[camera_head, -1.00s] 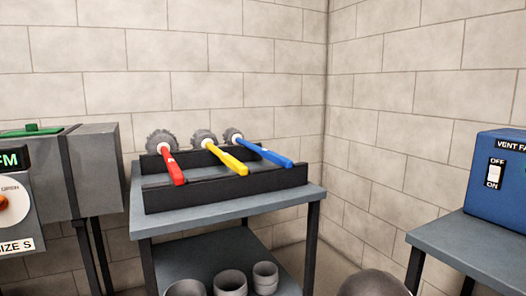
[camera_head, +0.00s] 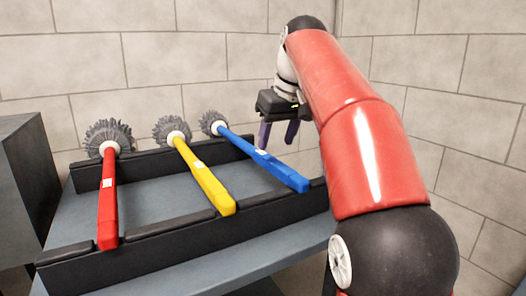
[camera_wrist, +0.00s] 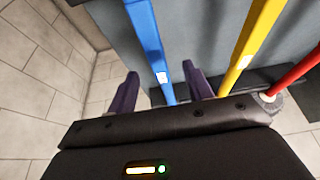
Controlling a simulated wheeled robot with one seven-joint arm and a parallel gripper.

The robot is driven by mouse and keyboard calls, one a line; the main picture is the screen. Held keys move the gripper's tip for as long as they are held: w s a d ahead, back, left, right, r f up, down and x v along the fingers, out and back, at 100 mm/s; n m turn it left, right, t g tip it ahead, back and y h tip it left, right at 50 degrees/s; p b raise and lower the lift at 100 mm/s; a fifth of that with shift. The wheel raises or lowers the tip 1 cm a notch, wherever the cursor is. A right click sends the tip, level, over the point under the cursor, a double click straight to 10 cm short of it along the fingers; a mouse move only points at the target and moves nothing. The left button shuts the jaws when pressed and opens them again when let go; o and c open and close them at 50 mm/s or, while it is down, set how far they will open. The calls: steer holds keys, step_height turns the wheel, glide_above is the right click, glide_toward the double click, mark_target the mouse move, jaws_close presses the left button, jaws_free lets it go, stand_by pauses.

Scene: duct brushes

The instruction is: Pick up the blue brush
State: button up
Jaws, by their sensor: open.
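The blue brush (camera_head: 265,160) lies across the black rack, its round grey bristle head at the back left and its handle toward the front right. My gripper (camera_head: 278,136) is above the rear part of its handle. In the wrist view, the blue handle (camera_wrist: 153,48) runs between the two purple fingers of my gripper (camera_wrist: 160,90), which are apart. I cannot tell whether the handle is at fingertip depth. The bristle head is hidden in the wrist view.
A yellow brush (camera_head: 205,175) and a red brush (camera_head: 108,200) lie left of the blue one on the black rack (camera_head: 180,240). The rack stands on a grey table (camera_head: 275,262). A grey cabinet (camera_head: 25,190) is at the left, with block walls behind.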

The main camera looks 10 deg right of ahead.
mark_target(274, 161)
steer(key=b+x, duration=0.1)
steer(key=x, duration=0.1)
steer(key=shift+w+f, duration=0.1)
steer(key=shift+f, duration=0.15)
steer(key=x, duration=0.2)
steer(key=b+x, duration=0.1)
steer(key=x, duration=0.1)
steer(key=shift+d+f, duration=0.15)
steer(key=shift+d, duration=0.25)
steer(key=shift+w+f, duration=0.25)
steer(key=shift+f, duration=0.15)
steer(key=shift+c, duration=0.3)
steer(key=shift+r, duration=0.1)
jaws_close()
